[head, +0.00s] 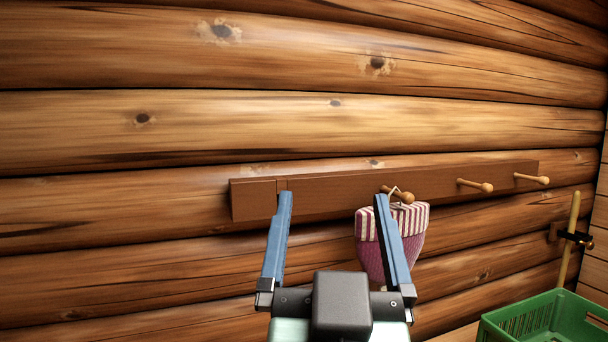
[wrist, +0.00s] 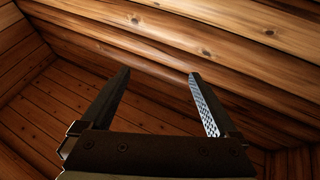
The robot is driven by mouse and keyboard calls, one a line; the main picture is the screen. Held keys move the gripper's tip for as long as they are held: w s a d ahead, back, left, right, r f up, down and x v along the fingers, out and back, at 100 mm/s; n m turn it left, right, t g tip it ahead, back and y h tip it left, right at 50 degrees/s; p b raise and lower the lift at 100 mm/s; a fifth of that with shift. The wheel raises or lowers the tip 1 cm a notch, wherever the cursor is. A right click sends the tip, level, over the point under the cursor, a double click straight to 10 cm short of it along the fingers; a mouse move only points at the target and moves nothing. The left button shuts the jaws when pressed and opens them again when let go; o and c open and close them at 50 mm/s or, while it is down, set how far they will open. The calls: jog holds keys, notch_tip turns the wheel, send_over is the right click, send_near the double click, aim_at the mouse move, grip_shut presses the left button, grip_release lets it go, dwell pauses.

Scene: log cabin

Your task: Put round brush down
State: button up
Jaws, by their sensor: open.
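No round brush can be made out in either view. My gripper (head: 333,197) is open and empty, with its two blue fingers spread and pointing at the log wall. In the wrist view my gripper (wrist: 159,73) also shows open, with nothing between the fingers. The right finger partly covers a pink oven mitt with a striped cuff (head: 414,220), which hangs from a peg on the wall rail.
A brown peg rail (head: 330,196) runs along the log wall, with bare wooden pegs (head: 475,185) to the right. At lower right are a green crate (head: 545,318) and an upright wooden stick (head: 573,222) at a dark wall clip (head: 576,238).

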jog(key=s+a+r+n+t+y, duration=0.1)
jog(key=s+a+r+t, duration=0.1)
jog(key=s+r+t, duration=0.2)
jog(key=s+r, duration=0.3)
jog(key=r, duration=0.3)
jog(key=shift+s+a, duration=0.2)
jog(key=shift+a, duration=0.1)
